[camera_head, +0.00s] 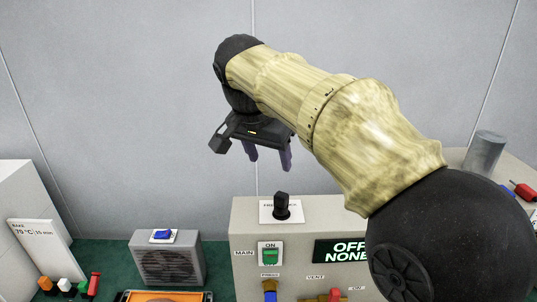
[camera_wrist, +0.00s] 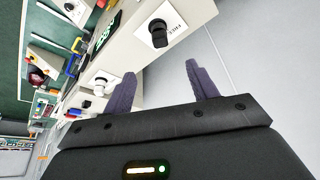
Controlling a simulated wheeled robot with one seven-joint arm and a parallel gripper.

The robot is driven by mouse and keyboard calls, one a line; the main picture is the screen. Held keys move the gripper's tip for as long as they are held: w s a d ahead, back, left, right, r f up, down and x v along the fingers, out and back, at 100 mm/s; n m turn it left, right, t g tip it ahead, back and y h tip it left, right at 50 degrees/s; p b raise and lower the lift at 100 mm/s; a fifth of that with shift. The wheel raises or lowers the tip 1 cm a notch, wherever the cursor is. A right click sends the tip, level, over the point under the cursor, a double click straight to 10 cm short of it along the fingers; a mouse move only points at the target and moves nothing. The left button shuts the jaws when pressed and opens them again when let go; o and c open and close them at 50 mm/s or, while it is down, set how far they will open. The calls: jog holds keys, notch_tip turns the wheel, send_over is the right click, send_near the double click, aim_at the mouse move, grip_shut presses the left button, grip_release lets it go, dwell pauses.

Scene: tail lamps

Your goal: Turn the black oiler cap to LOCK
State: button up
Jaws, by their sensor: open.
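The black oiler cap (camera_head: 282,206) stands upright on a white label plate on top of the grey control box. The plate's lettering is partly hidden by the cap in the head view. In the wrist view the cap (camera_wrist: 158,31) shows ahead of the fingers, with the word FREE readable on the plate and the rest not readable. My gripper (camera_head: 268,162) is above the box, a little left of the cap and apart from it. Its two purple fingers are spread with nothing between them; they also show in the wrist view (camera_wrist: 164,86).
The control box (camera_head: 243,222) has a green MAIN switch (camera_head: 270,254), a display (camera_head: 337,251) and a red vent knob (camera_head: 336,294). A grey speaker-like box (camera_head: 168,268) with a blue button stands left. A grey cylinder (camera_head: 484,153) stands right. Grey wall panels are behind.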

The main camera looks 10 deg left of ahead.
aim_at(279, 195)
jog(key=p+x, duration=0.3)
jog(key=x, duration=1.4)
jog(key=shift+f, duration=0.2)
jog(key=c, duration=1.1)
jog(key=shift+m+h, duration=0.4)
jog(key=shift+m, duration=0.7)
jog(key=shift+m+g+h, duration=0.4)
jog(key=shift+m+g, duration=0.1)
jog(key=shift+m, duration=0.7)
